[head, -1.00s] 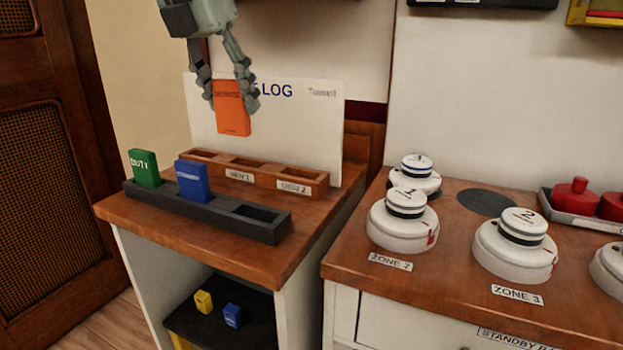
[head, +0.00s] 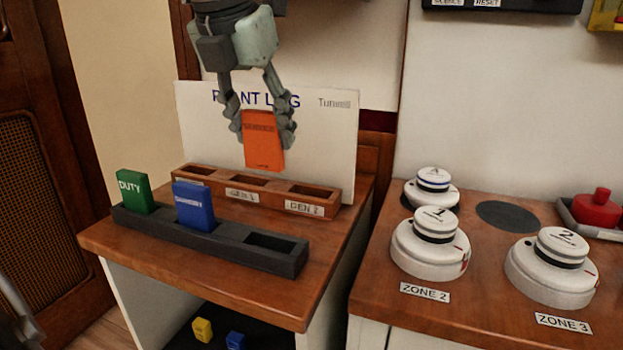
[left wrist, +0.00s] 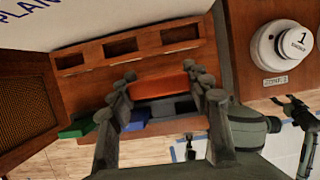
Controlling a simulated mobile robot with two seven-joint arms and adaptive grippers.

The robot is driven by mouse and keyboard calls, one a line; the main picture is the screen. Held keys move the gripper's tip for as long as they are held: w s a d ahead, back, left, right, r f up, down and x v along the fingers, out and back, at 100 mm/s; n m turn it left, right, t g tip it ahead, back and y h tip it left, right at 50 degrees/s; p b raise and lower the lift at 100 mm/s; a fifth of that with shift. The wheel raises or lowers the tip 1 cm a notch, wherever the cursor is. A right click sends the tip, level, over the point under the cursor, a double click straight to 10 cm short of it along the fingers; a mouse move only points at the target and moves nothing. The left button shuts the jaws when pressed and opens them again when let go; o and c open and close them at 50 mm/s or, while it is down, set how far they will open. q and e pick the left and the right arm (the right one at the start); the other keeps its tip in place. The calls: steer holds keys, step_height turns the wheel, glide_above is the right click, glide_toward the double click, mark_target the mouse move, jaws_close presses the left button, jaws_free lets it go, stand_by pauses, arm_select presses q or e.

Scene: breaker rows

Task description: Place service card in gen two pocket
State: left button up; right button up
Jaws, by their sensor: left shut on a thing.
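My left gripper (head: 257,115) is shut on the orange service card (head: 263,145), held upright by its sides. The GEN 2 pocket (head: 314,191) is the rack's rightmost and looks empty. In the left wrist view the card (left wrist: 160,88) lies between the fingertips, and the GEN 2 pocket (left wrist: 180,34) is at the rack's right end. A dark part, perhaps my right gripper (left wrist: 298,112), shows at the right edge; its jaws are unclear.
A dark rack (head: 225,242) in front holds a green DUTY card (head: 134,191) and a blue card (head: 193,206); its right slot is empty. A white board (head: 340,140) stands close behind the wooden rack. Detectors (head: 430,243) stand on the counter at right.

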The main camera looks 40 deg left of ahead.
mark_target(310, 152)
arm_select(q)
steer(key=w+f, duration=0.1)
steer(key=w, duration=0.1)
steer(key=w+d+f, duration=0.1)
steer(key=w+f, duration=0.1)
steer(key=w, duration=0.1)
steer(key=w+d+f, duration=0.1)
steer(key=w, duration=0.1)
steer(key=shift+w+d+f+p, duration=0.15)
steer(key=shift+w+f+p, duration=0.15)
steer(key=shift+f+p, duration=0.1)
steer(key=shift+w+f, duration=0.15)
steer(key=shift+w, duration=0.05)
steer(key=shift+f, duration=0.35)
step_height(310, 152, down, 2)
steer(key=shift+f, duration=0.6)
arm_select(e)
steer(key=f, duration=0.4)
steer(key=shift+a+f, duration=0.1)
steer(key=shift+a, duration=0.1)
arm_select(q)
steer(key=shift+f, duration=0.1)
